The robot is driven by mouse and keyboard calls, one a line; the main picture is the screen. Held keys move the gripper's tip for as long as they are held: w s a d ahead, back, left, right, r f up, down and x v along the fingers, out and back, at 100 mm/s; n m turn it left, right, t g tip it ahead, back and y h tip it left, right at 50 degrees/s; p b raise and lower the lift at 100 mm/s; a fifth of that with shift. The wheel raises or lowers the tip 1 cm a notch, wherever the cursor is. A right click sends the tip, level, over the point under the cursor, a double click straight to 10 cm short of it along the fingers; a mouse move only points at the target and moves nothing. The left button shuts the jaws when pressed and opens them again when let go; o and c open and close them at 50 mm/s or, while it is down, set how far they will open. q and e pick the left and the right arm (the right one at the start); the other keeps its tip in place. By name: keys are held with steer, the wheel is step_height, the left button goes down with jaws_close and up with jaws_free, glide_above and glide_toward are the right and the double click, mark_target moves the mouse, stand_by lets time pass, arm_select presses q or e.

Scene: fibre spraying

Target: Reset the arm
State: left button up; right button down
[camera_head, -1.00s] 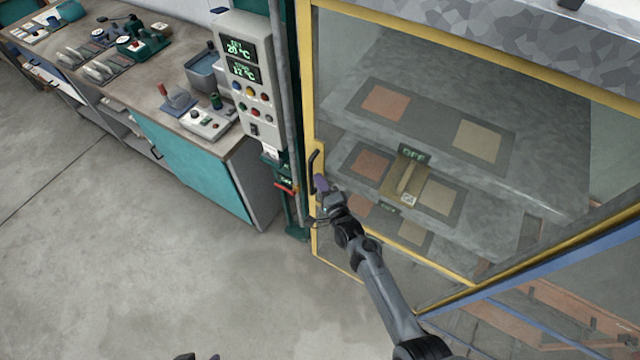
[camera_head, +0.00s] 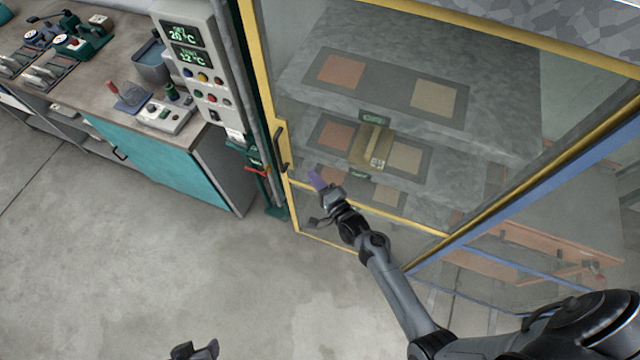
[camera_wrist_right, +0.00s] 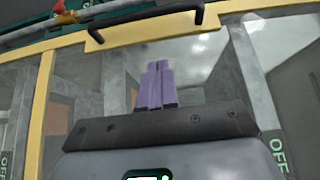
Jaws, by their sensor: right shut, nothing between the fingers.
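My right gripper (camera_head: 318,181) has purple fingers and is shut with nothing between them. It is in front of the glass door, just right of and a little below the black door handle (camera_head: 281,146), and apart from it. In the right wrist view, the purple fingers (camera_wrist_right: 156,84) are together, and the handle (camera_wrist_right: 145,20) lies beyond their tips. The yellow-framed glass door (camera_head: 262,75) looks shut. At the bottom of the head view, a small dark part (camera_head: 194,350) shows, perhaps of my left gripper; its fingers cannot be made out.
Behind the glass, a box (camera_head: 366,150) sits among orange and tan panels. A control panel (camera_head: 190,62) with lit displays stands left of the door. A workbench (camera_head: 160,160) with tools is at the left. The floor (camera_head: 130,270) in front is clear.

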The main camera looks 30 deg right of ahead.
steer(key=s+r+n+g+p, duration=0.4)
steer(key=s+r+n+g, duration=0.3)
steer(key=s, duration=0.6)
steer(key=s+r+n+g+h+p, duration=0.1)
steer(key=s+r+n+g+p, duration=0.4)
steer(key=s+r+n, duration=0.5)
steer(key=s+n+g, duration=0.2)
steer(key=s, duration=0.2)
steer(key=shift+s+d+r+p, duration=0.15)
steer(key=shift+s+p, duration=0.05)
steer(key=shift+p, duration=0.1)
